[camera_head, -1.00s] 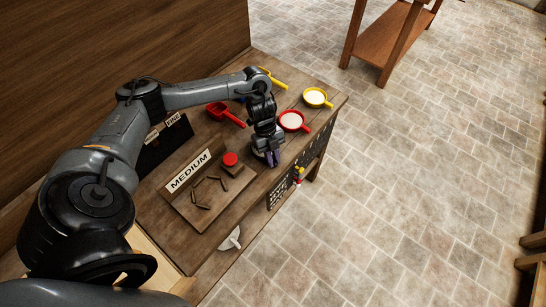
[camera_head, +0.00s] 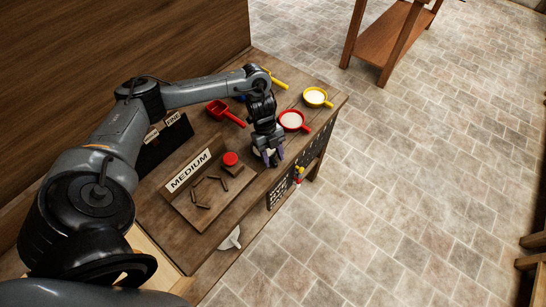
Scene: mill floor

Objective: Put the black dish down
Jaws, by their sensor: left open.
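My left gripper (camera_head: 270,157) is low over the wooden bench (camera_head: 175,233), to the right of the MEDIUM tray. Something pale shows between and behind the fingers, mostly hidden by the gripper. I cannot make out a black dish clearly; if it is there, the gripper covers it. A red dish (camera_head: 291,120) with white contents stands just beyond the gripper, up and to the right. A yellow dish (camera_head: 315,97) with white contents stands farther back. My right gripper is out of view.
A red scoop (camera_head: 224,111) lies behind the gripper. A yellow handle (camera_head: 278,82) shows at the back. The bench's right edge is close to the gripper.

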